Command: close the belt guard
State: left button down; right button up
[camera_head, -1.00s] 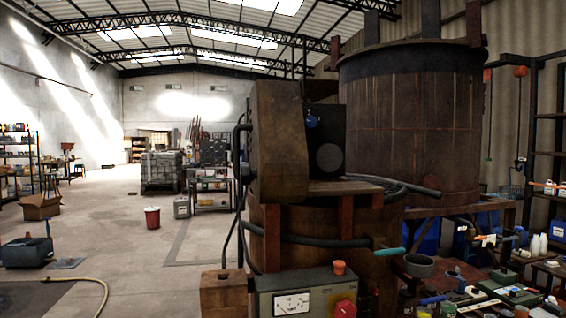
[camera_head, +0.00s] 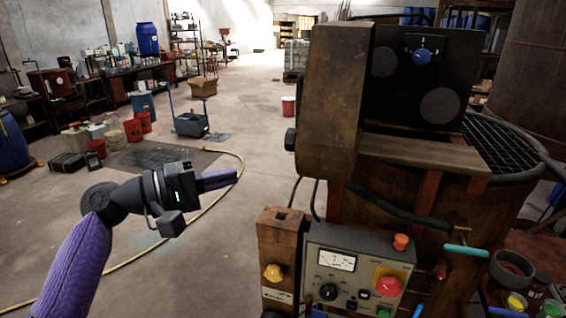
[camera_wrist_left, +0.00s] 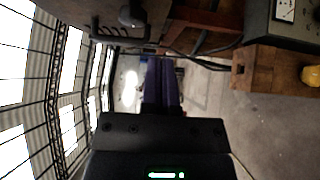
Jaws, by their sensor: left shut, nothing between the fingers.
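The belt guard looks to be the tall rusty brown box-shaped cover (camera_head: 335,100) at the left end of the black drive housing (camera_head: 425,75). Two grey discs and a blue knob show uncovered on the housing's face. A small dark fitting (camera_head: 290,140) sticks out from the cover's left edge. My left gripper (camera_head: 234,176) is shut and empty, left of the cover and apart from it, pointing right. In the left wrist view its purple fingers (camera_wrist_left: 163,85) are together, with a black bar handle (camera_wrist_left: 120,33) beyond. My right gripper is not in view.
A control box (camera_head: 355,265) with a gauge and red button stands below the cover, beside a wooden post (camera_head: 283,250) with a yellow knob. A black grating (camera_head: 500,145) lies right of the housing. The floor around my left arm has free room.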

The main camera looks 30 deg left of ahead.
pick_arm(q)
jog(key=w+d+p, duration=0.4)
jog(key=w+d, duration=0.1)
jog(key=d, duration=0.2)
jog(key=shift+w, duration=0.25)
